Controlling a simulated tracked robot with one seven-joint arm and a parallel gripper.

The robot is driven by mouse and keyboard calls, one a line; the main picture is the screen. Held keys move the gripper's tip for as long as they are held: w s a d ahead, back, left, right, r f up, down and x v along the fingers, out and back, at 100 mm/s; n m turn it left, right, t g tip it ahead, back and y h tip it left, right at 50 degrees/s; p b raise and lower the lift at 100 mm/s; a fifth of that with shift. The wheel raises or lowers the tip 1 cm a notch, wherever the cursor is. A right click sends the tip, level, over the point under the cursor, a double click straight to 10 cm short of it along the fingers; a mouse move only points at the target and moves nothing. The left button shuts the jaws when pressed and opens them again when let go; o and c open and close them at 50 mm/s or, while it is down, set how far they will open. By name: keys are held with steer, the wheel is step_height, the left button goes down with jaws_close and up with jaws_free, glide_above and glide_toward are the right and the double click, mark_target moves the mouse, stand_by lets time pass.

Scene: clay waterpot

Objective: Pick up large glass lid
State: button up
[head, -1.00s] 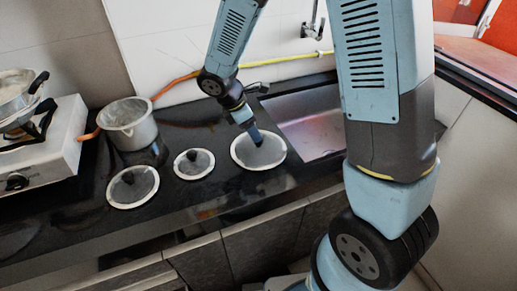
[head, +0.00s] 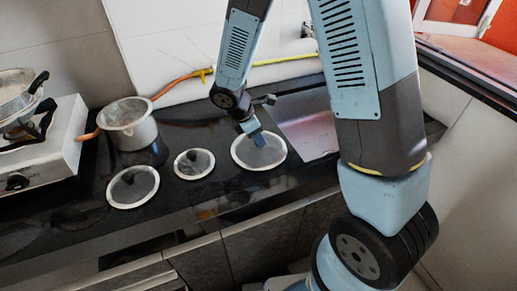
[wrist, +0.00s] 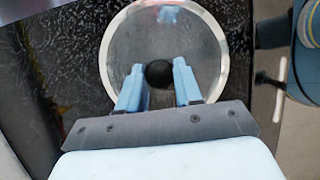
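The large glass lid (head: 272,155) lies flat on the black counter, the rightmost and biggest of three lids, left of the sink. It has a pale rim and a dark round knob. My gripper (head: 259,140) is over this lid, fingers pointing down. In the wrist view the lid (wrist: 207,50) fills the upper middle, and its dark knob (wrist: 158,74) shows between the tips of my two blue fingers (wrist: 157,78). The fingers are apart, with a gap beside the knob. I cannot tell exactly how far above the lid the tips are.
Two smaller lids (head: 194,163) (head: 133,186) lie to the left. A metal pot (head: 130,125) stands behind them. A gas stove (head: 62,140) with a pan is at far left. The sink (head: 312,134) is to the right. An orange-yellow hose (head: 178,84) runs along the wall.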

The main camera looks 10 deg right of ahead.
jaws_close()
steer(key=shift+r, duration=0.15)
stand_by(0.4)
